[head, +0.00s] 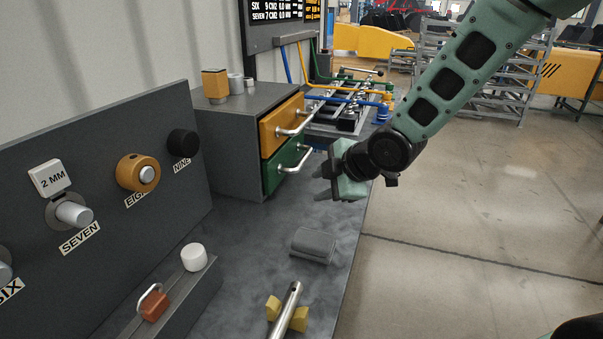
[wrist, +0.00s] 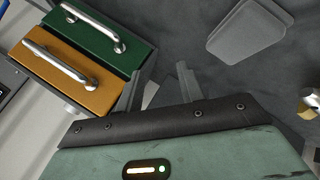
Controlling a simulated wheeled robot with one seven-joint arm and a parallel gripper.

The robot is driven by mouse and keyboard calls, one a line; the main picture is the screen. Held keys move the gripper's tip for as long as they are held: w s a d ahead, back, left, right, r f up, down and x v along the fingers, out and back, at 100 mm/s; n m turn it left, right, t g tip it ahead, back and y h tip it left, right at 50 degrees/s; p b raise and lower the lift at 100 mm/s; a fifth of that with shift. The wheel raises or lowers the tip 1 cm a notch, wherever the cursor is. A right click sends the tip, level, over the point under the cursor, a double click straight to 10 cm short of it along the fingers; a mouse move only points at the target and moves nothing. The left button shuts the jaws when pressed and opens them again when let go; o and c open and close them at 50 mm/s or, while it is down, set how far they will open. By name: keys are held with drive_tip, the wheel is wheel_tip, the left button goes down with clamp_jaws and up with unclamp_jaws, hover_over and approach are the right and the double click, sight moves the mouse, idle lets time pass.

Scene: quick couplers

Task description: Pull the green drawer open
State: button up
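The green drawer (head: 285,169) is the lower drawer of a grey cabinet, below an orange drawer. Its front looks close against the cabinet, and a silver bar handle (head: 296,161) runs across it. In the wrist view the green drawer (wrist: 92,43) is at the upper left, with its handle (wrist: 93,25) clear of the fingers. My gripper (head: 319,183) is in front of and to the right of the drawer, apart from the handle, above the bench. In the wrist view my gripper (wrist: 158,82) has its two fingers spread with nothing between them.
The orange drawer (head: 281,129) with its own handle sits directly above. A grey block (head: 313,245) lies on the bench (head: 262,255). A panel with knobs (head: 110,215) stands at left, and a rack with hoses (head: 350,100) stands behind my gripper.

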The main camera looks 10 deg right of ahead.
sight(307, 159)
drive_tip(key=w+d+f+n+t+y+b, duration=0.1)
drive_tip(key=w+d+n, duration=0.1)
drive_tip(key=w+d, duration=0.1)
drive_tip(key=w+d+f+n+t+y+b, duration=0.1)
drive_tip(key=w+d+n+t+b, duration=0.1)
drive_tip(key=w+d, duration=0.1)
drive_tip(key=w+d+f+n+t+y+b, duration=0.1)
drive_tip(key=w+d+f+n+t, duration=0.1)
drive_tip(key=w+d, duration=0.1)
drive_tip(key=shift+d+f+n+y, duration=0.1)
drive_tip(key=shift+d+n+y, duration=0.3)
drive_tip(key=shift+d, duration=0.4)
drive_tip(key=shift+w+d+n, duration=0.2)
drive_tip(key=shift+d+n, duration=0.1)
drive_tip(key=shift+d, duration=0.05)
drive_tip(key=shift+w+t, duration=0.15)
drive_tip(key=shift+t, duration=0.15)
drive_tip(key=x, duration=1.7)
drive_tip(key=shift+a+r, duration=0.1)
drive_tip(key=shift+r, duration=0.1)
clamp_jaws()
